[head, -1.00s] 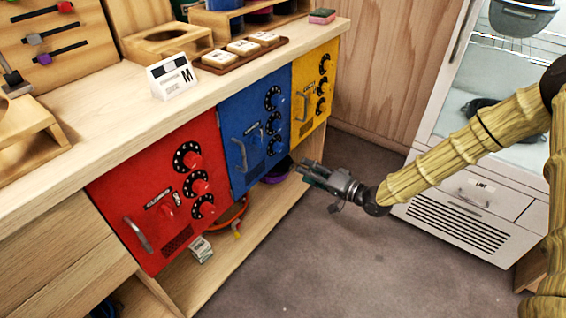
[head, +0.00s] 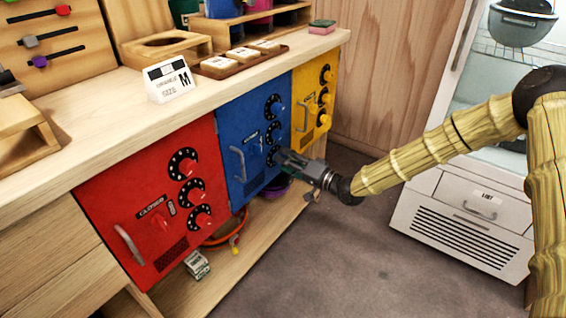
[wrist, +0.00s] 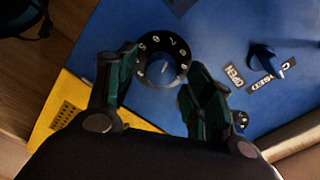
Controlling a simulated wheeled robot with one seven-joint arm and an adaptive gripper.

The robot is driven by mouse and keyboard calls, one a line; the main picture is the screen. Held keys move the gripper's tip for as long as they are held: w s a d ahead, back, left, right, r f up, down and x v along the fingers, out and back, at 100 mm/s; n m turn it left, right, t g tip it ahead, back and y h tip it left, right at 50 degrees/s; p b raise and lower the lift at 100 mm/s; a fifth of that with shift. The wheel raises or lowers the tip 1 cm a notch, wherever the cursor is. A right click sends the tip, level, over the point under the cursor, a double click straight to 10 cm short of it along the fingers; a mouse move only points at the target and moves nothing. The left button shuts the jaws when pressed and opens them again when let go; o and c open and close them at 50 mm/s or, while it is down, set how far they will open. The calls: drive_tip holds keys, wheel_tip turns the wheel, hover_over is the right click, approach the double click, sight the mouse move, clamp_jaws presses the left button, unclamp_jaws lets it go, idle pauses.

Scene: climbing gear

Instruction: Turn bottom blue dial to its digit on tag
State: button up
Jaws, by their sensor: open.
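The blue safe door (head: 232,142) sits between the red and yellow doors, with a column of dials on its right side. The bottom blue dial is mostly hidden by my gripper (head: 284,158) in the head view. In the wrist view the blue dial (wrist: 160,70) shows a black ring with white digits and a blue knob in its middle. My gripper (wrist: 157,84) is open, with one finger on each side of the knob, close to the dial. I cannot tell whether the fingers touch it. A white tag (head: 171,82) on the counter reads "SIZE M"; no dial digit is readable on it.
The red door (head: 150,215) is at left and the yellow door (head: 310,95) at right, each with dials and a handle. A blue latch knob (wrist: 265,58) with OPEN and CLOSED labels is beside the dial. The floor in front is clear.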

drive_tip(key=shift+w+a, duration=0.4)
drive_tip(key=shift+a, duration=0.15)
drive_tip(key=shift+c, duration=0.2)
drive_tip(key=c, duration=1)
drive_tip(key=shift+o, duration=0.2)
